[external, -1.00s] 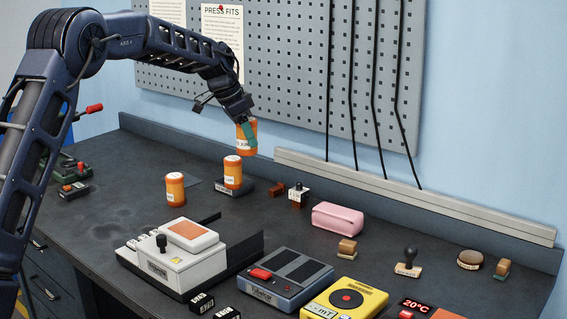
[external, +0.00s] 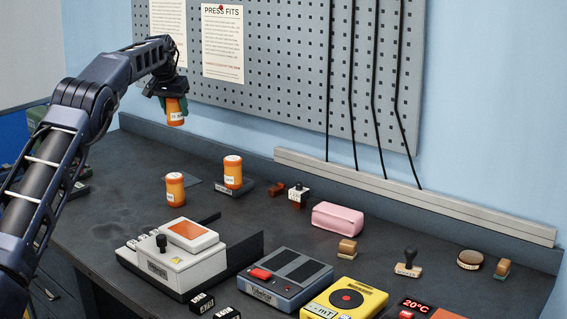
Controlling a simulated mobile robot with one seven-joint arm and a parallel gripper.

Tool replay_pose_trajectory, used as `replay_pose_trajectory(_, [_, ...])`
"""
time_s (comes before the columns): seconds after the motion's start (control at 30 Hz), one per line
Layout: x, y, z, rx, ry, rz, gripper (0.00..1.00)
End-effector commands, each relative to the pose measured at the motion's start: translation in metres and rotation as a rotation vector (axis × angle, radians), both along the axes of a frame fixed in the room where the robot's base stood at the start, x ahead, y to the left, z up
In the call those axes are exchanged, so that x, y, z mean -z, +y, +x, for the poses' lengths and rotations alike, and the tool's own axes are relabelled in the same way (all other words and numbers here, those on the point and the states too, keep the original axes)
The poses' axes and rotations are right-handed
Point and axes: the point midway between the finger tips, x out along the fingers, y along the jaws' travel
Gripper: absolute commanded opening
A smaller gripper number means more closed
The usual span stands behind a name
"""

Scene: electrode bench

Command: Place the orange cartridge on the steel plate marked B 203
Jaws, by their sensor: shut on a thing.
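My gripper (external: 176,102) is shut on an orange cartridge (external: 175,112) with a white label, held upright in the air at the back left of the bench. A second orange cartridge (external: 175,191) stands on the bench below, in front of a flat dark grey plate (external: 194,183). A third orange cartridge (external: 233,172) stands on a small dark block (external: 247,189) to the right. The labels on the cartridges and any marking on the plate are too small to read, so I cannot tell which plate is B 203.
A white device (external: 180,262), a grey-blue device (external: 285,283) and a yellow meter (external: 345,303) stand along the front. A pink block (external: 338,218) and several stamps lie to the right. The pegboard (external: 280,75) rises behind.

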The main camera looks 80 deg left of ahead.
Motion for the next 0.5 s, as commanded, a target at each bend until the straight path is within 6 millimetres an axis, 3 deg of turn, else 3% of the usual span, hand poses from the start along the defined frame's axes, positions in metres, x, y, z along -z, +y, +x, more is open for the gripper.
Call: replay_pose_trajectory(0.5, [0.102, 0.0, 0.0, -0.003, 0.001, -0.002, 0.2])
